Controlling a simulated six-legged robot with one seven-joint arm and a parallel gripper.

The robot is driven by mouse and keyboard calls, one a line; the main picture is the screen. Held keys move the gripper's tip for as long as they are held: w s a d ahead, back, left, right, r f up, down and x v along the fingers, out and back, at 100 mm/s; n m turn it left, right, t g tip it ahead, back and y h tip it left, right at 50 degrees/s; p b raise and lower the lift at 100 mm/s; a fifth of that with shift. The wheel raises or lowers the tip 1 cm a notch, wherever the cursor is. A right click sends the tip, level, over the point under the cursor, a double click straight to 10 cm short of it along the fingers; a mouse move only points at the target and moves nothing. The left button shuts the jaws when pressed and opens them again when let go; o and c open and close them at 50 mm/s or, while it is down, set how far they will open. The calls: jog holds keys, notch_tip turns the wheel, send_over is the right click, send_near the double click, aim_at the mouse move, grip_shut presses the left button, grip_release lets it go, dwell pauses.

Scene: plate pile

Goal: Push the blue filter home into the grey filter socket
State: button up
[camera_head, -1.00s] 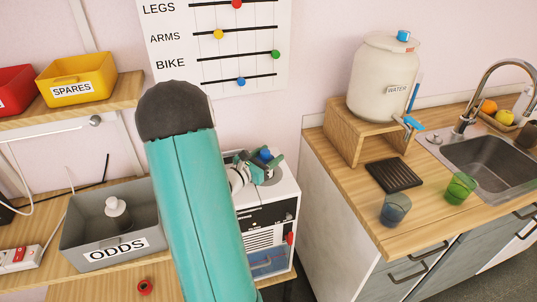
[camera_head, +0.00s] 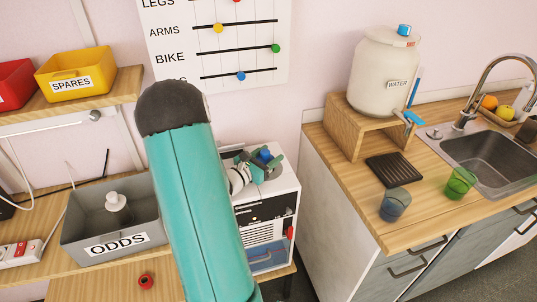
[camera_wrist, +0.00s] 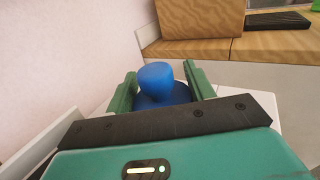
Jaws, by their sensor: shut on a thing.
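The blue filter (camera_head: 264,155) is at the top of the white machine (camera_head: 285,190), between the fingers of my gripper (camera_head: 262,165). In the wrist view the blue filter (camera_wrist: 157,82) shows a rounded knob above a wider blue body. The green fingers of my gripper (camera_wrist: 162,92) stand on either side of it, shut on it. The filter looks upright. The grey filter socket cannot be made out; my gripper and arm cover that part of the machine, so I cannot tell how deep the filter sits.
A grey ODDS bin (camera_head: 115,225) and a small red part (camera_head: 145,281) are on the wooden bench at left. A counter at right holds a water jar (camera_head: 385,75) on a wooden stand, a black drip tray (camera_head: 393,169) and two cups. Pink wall stands behind the machine.

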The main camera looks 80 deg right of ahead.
jog(key=o, duration=1.1)
notch_tip(320, 180, up, 12)
jog(key=shift+r, duration=0.1)
dwell(0.5)
